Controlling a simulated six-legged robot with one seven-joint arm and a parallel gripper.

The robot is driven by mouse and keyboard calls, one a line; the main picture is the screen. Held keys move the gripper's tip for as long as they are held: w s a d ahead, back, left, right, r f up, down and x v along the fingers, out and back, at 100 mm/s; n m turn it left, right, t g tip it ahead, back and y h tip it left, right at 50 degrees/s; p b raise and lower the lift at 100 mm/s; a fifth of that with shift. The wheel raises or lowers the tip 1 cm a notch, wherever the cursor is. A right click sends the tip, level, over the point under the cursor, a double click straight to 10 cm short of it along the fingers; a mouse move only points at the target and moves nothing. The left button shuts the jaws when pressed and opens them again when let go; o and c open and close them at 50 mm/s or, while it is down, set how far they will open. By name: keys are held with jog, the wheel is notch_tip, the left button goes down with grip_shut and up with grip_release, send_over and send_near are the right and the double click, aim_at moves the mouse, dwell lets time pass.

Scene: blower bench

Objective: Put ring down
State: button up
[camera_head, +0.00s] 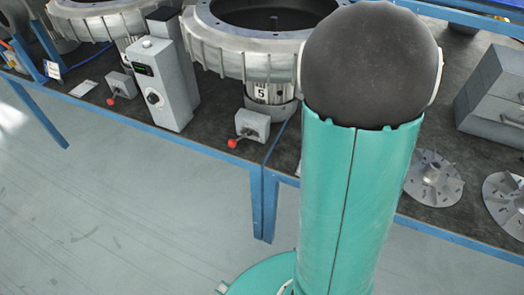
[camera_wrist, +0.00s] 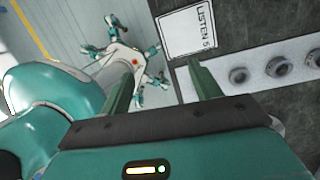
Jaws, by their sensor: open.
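My gripper (camera_wrist: 159,64) shows in the wrist view with its two green fingers apart and nothing seen between them. A pale strip (camera_wrist: 257,81) with several round dark-centred fittings (camera_wrist: 238,75) lies to the right of the fingers. I cannot tell whether any of these fittings is the ring, and no loose ring can be made out for certain. A white card reading "LISTEN 5" (camera_wrist: 186,32) lies just beyond the right finger. In the head view my gripper is not seen, and my own arm hides part of the bench.
A blower marked 5 (camera_head: 262,50) stands on the dark bench. Left of it are a grey control box (camera_head: 170,90) and a red-knobbed switch box (camera_head: 119,85). Bladed discs (camera_head: 433,178) and grey drawers (camera_head: 492,95) are at right. The floor (camera_head: 130,200) in front is clear.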

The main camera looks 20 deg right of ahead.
jog(key=s+a+r+n+t, duration=0.1)
jog(key=s+a+r+n, duration=0.1)
jog(key=a+r+n, duration=0.3)
jog(key=s+a+r+n+t+h, duration=0.1)
jog(key=a+r+n, duration=0.4)
jog(key=a+n, duration=0.6)
jog(key=s+a+r+n+t+h, duration=0.1)
jog(key=a+r+n, duration=0.5)
jog(key=n, duration=0.6)
jog(key=s+a+t, duration=0.1)
jog(key=s+a, duration=0.1)
jog(key=shift+s+a+n, duration=0.25)
jog(key=shift+s+n, duration=0.1)
jog(key=shift+n, duration=0.05)
